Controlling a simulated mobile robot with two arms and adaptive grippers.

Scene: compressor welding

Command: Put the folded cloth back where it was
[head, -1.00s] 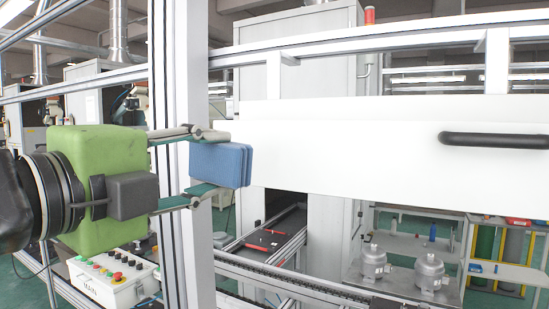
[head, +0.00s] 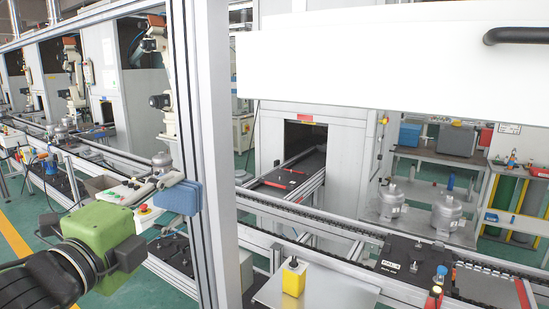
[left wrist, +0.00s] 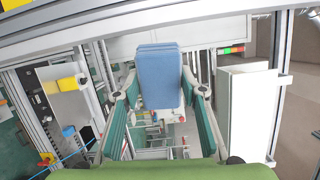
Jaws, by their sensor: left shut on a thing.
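The folded cloth (head: 180,197) is a blue, layered block. My left gripper (head: 165,194) is shut on it and holds it in the air, left of the silver upright post, in the head view. In the left wrist view, the cloth (left wrist: 160,76) is between the two green-lined fingers of the gripper (left wrist: 160,92), with its far part sticking out past the fingertips. The surface below the cloth is partly hidden by it. My right gripper is in neither view.
A silver post (head: 207,150) stands just right of the cloth. A white panel (head: 390,70) with a black handle hangs across the upper right. A yellow block (head: 293,280) stands on a metal plate (head: 330,296) at the front. A control box (head: 135,192) is left of the cloth.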

